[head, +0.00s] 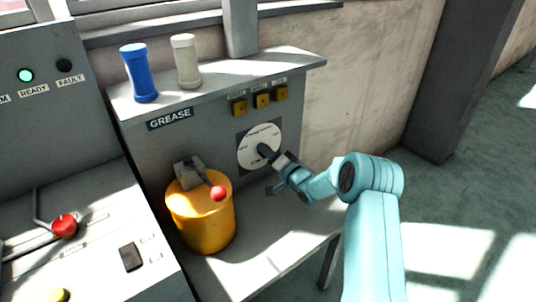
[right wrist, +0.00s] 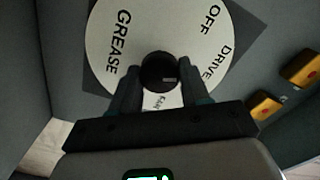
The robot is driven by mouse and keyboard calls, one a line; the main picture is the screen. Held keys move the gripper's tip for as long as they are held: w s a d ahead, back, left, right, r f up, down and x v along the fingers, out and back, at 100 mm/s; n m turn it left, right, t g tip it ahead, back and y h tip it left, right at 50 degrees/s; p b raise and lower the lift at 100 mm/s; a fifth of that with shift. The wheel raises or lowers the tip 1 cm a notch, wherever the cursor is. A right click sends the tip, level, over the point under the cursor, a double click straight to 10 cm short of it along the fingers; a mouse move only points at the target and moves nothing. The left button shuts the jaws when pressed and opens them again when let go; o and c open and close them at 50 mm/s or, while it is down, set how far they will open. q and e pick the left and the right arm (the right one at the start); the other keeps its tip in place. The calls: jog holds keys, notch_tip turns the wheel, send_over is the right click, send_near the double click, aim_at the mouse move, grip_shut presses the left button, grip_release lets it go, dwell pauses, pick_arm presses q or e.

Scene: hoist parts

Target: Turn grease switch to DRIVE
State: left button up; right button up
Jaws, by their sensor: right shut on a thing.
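The grease switch is a round white dial plate (head: 251,158) with a dark knob at its centre, on the front of the grey GREASE cabinet. In the right wrist view the plate (right wrist: 115,50) reads GREASE at left, OFF at upper right and DRIVE at right. A further label below the knob is partly hidden by my fingers. My right gripper (head: 268,153) is shut on the black knob (right wrist: 158,70), one finger on each side. A small pale mark shows on the knob's face, but I cannot tell which label the knob points to. My left gripper is not in view.
A yellow drum (head: 205,225) with a red ball-ended lever stands left of my right gripper. Blue (head: 138,75) and cream (head: 186,62) cylinders stand on the cabinet top. Yellow switches (head: 262,101) sit above the dial. A console with a red knob (head: 64,226) is at left.

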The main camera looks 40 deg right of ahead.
dwell(0.3)
jog(key=o, duration=1.1)
jog(key=shift+c, duration=0.2)
jog(key=s+a, duration=0.1)
jog(key=s, duration=1.5)
jog(key=shift+s+a, duration=0.15)
jog(key=shift+a, duration=0.25)
